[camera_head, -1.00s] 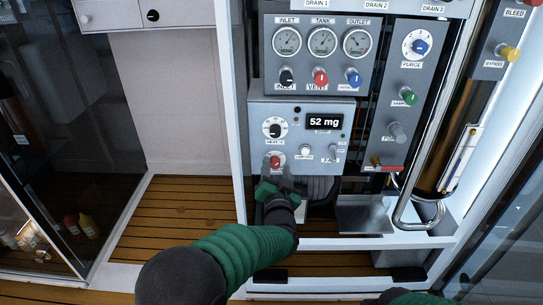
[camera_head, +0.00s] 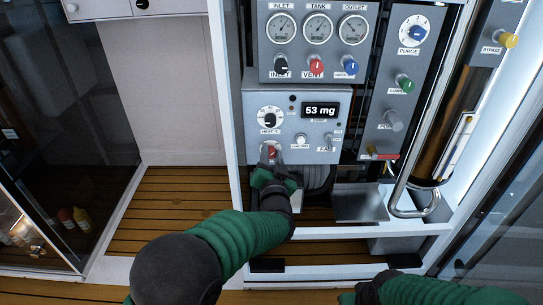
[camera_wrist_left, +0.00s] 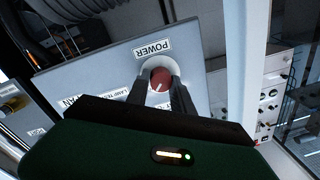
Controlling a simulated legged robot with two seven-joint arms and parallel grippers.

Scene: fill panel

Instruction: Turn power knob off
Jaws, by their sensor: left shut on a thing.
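The red power knob (camera_head: 271,151) sits at the lower left of the grey control box (camera_head: 331,150), under the round dial. My left gripper (camera_head: 270,160) is at the knob and covers part of it in the head view. In the left wrist view the red knob (camera_wrist_left: 161,78) stands between the two dark fingers of my left gripper (camera_wrist_left: 162,88), which are shut on it. The POWER label (camera_wrist_left: 152,48) is beside the knob, upside down in that view. The display (camera_head: 320,110) reads 53 mg. My right arm shows at the bottom edge, but its gripper cannot be made out.
Above the box is a gauge panel (camera_head: 317,75) with black, red and blue knobs. To the right are a purge panel (camera_head: 398,85) and a bent metal pipe (camera_head: 398,190). A metal tray (camera_head: 360,206) juts out below the box. The slatted floor (camera_head: 165,210) at left is clear.

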